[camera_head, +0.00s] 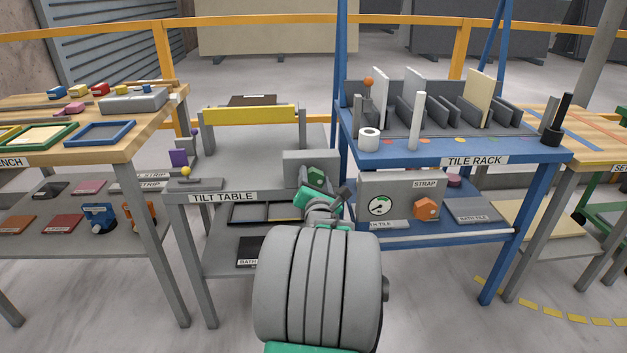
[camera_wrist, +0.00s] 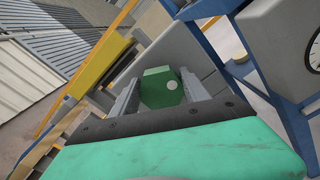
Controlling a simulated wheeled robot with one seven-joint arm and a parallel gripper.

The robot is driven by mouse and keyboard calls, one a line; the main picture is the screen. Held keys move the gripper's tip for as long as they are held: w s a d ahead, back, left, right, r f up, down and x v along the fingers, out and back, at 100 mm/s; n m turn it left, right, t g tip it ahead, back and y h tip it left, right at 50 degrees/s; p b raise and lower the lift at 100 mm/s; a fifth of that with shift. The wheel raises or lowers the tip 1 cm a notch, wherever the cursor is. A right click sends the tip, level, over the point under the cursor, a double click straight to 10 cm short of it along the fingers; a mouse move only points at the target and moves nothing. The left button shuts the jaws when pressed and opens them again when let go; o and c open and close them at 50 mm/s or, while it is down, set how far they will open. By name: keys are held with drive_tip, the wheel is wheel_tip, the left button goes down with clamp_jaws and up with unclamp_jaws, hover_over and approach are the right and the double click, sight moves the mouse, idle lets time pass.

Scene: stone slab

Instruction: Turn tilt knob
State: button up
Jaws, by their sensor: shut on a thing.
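The tilt knob is a green block-like knob (camera_head: 316,173) on a grey box (camera_head: 299,158) at the right front of the tilt table (camera_head: 181,199). In the wrist view the green knob (camera_wrist: 161,88) sits between my two grey fingers, with a pale round dot on its face. My gripper (camera_wrist: 165,95) is shut on the knob, and the picture appears rolled relative to the table. In the head view my gripper (camera_head: 322,190) and arm come from below and hide part of the box and table front.
The blue tile rack (camera_head: 400,148) stands close on the right, with a gauge (camera_head: 380,207) and an orange knob (camera_head: 426,208) on its lower panel. A yellow bar (camera_head: 251,115) spans the tilt table's back. A small yellow-topped lever (camera_head: 186,172) is at its left.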

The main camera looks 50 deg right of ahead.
drive_tip(key=shift+a+f, duration=0.1)
drive_tip(key=shift+c, duration=0.8)
drive_tip(key=shift+b, duration=0.4)
